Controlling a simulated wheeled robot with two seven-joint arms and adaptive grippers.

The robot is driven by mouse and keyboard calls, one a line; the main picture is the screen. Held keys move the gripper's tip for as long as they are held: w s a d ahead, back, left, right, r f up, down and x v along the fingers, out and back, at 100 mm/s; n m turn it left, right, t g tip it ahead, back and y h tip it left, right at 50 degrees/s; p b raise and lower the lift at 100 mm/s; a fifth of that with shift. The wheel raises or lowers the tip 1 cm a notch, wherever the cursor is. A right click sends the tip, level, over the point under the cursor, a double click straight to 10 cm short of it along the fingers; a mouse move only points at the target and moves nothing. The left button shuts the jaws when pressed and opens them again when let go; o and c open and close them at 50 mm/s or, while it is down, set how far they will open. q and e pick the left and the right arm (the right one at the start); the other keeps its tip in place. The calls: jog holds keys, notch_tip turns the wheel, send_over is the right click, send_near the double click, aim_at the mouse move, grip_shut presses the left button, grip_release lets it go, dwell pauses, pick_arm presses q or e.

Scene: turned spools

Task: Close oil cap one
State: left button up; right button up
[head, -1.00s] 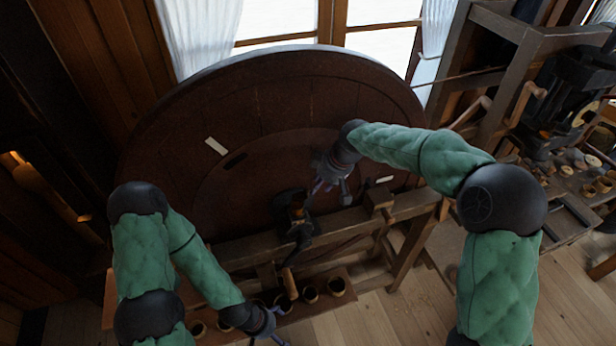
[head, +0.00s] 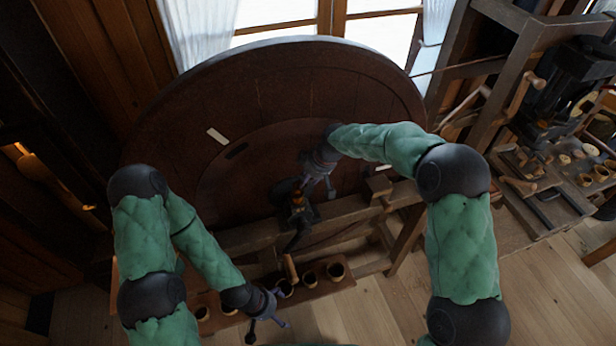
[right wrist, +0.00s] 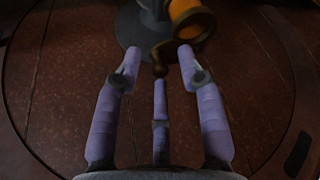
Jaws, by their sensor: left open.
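A dark oiler with an amber cup (head: 297,197) stands at the front of the big round wooden disc. In the right wrist view the amber cup (right wrist: 186,14) has a brass rim. A curved brass piece (right wrist: 163,52), possibly its cap, sits beside it, between my fingertips in the picture; contact cannot be told. My right gripper (head: 318,182) is just above the oiler in the head view; its fingers stand apart and empty in the right wrist view (right wrist: 159,62). My left gripper (head: 270,312) is open and empty, low at the front, beside the cups.
The large round wooden disc (head: 300,90) fills the middle. A wooden beam (head: 350,213) runs in front of it. Several dark cups (head: 335,271) stand on a low shelf. A cluttered workbench (head: 565,165) is at the right. Wooden floor (head: 380,310) is clear in front.

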jog(key=shift+f, duration=0.1)
grip_shut()
dwell(0.3)
